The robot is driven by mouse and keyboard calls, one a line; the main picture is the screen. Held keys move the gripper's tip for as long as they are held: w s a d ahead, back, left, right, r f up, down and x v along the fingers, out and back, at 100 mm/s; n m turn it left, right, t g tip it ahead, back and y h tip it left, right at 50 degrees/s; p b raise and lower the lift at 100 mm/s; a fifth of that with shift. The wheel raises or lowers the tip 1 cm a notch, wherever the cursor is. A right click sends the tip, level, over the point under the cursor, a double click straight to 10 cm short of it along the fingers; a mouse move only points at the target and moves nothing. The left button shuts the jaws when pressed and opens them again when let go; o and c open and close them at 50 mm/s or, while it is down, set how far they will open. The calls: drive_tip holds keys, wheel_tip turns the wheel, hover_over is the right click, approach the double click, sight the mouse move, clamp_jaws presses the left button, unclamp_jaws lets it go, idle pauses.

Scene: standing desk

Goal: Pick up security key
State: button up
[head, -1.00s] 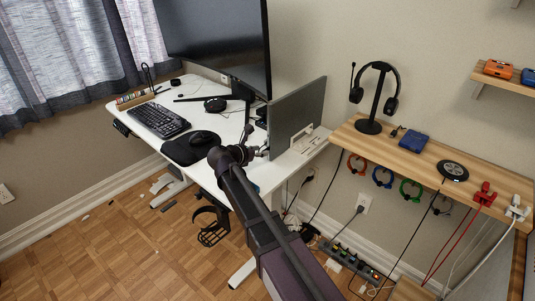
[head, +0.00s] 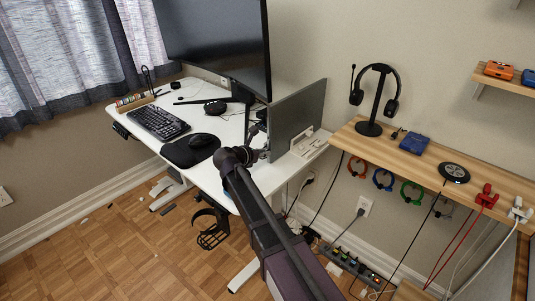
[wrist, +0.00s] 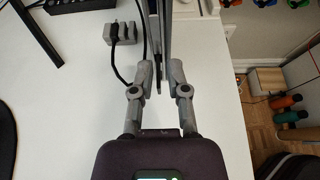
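My gripper (wrist: 161,74) is over the white desk (wrist: 80,110), pointing at the lower edge of an upright grey panel (wrist: 167,30). Its two fingers stand apart with a gap between them, and a narrow dark strip shows in that gap; I cannot tell whether it is part of the panel. In the head view my arm hides most of the gripper, close to the panel (head: 296,117) at the desk's right end. I cannot make out the security key for certain in either view; it may be small or hidden.
A grey cable holder (wrist: 120,33) with a black cable stands left of the fingers. A keyboard (head: 158,122), mouse (head: 202,140) and large monitor (head: 215,40) are on the desk. A wooden shelf (head: 355,138) with a headset stand (head: 375,100) is at right.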

clamp_jaws()
drive_tip(key=shift+s+a+r+p, duration=0.3)
drive_tip(key=shift+s+r+p, duration=0.05)
drive_tip(key=shift+r+p, duration=0.25)
drive_tip(key=r+p+v, duration=0.1)
drive_tip(key=p+v, duration=0.5)
drive_tip(key=v, duration=0.8)
drive_tip(key=shift+r+p, duration=0.3)
drive_tip(key=shift+p, duration=0.1)
drive_tip(key=shift+s+a, duration=0.55)
drive_tip(key=shift+s, duration=0.2)
drive_tip(key=shift+s+a, duration=0.55)
drive_tip(key=shift+s, duration=0.15)
drive_tip(key=shift+r, duration=0.1)
idle(0.5)
